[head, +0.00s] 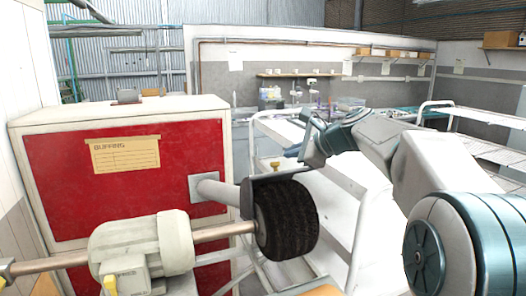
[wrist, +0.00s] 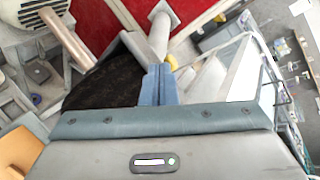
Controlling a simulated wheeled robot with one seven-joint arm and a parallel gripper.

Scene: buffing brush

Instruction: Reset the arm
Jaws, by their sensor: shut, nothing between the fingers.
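My arm reaches in from the right in the head view, and my gripper (head: 304,152) is just above and behind the black buffing brush (head: 287,220). In the wrist view the blue fingers of my gripper (wrist: 158,82) are together with nothing between them. The brush (wrist: 105,82) lies to their left there; I cannot tell whether they touch it. The brush sits on a shaft (head: 225,231) from a pale motor (head: 142,248), with a grey guard (head: 247,197) around part of it. A yellow knob (head: 275,165) tops the guard.
A red cabinet (head: 70,190) with a label reading BUFFING (head: 125,155) stands behind the motor. A grey duct (head: 217,190) runs from it to the guard. A white cart (head: 340,212) stands beside and behind the brush. Workbenches and shelves line the back wall.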

